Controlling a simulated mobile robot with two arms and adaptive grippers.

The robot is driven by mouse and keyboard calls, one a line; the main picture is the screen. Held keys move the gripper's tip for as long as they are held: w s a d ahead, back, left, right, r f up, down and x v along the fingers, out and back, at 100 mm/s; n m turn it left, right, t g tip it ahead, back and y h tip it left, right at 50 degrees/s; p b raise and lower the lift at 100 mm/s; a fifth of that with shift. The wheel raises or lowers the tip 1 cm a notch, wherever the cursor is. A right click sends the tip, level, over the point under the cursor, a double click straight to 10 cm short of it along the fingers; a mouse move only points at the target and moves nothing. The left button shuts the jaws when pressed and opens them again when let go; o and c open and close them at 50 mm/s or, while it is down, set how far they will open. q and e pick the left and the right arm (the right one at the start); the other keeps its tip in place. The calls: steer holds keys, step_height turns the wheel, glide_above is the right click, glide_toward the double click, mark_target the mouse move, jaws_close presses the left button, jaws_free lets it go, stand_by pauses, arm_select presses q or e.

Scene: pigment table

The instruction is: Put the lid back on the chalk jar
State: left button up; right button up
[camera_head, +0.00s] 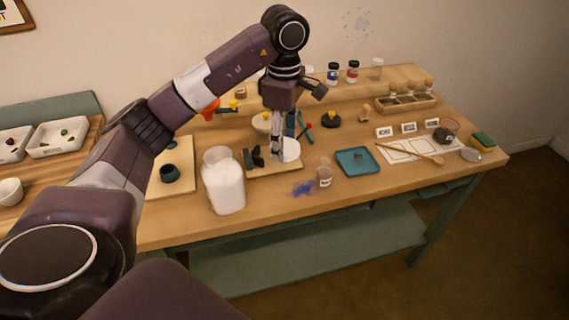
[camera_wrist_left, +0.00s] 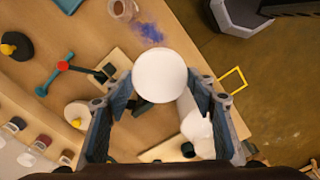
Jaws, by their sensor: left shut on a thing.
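The chalk jar (camera_head: 223,185) is a clear, wide jar filled with white, standing near the table's front edge, left of my left gripper (camera_head: 279,152). A round white lid (camera_head: 291,151) is at the fingertips, above a small board. In the left wrist view the lid (camera_wrist_left: 160,74) sits between the fingers of my left gripper (camera_wrist_left: 160,96), which is shut on it. My right gripper is not in view.
A small jar (camera_head: 324,176) and spilled blue powder (camera_head: 302,188) lie right of the chalk jar. A teal tray (camera_head: 342,168) is farther right. The table's front edge is close.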

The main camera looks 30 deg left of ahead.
arm_select(q)
steer(key=shift+r+p, duration=0.3)
steer(key=shift+r, duration=2.45)
steer(key=s+d+f+m, duration=0.4)
steer(key=s+d+m, duration=0.2)
steer(key=m, duration=0.4)
steer(key=s+d+f+m, duration=0.4)
steer(key=s+d+m, duration=0.3)
steer(key=s+m, duration=0.2)
steer(key=shift+d+f+m, duration=0.15)
steer(key=shift+d+m, duration=0.15)
steer(key=shift+m, duration=0.5)
steer(key=shift+a, duration=0.1)
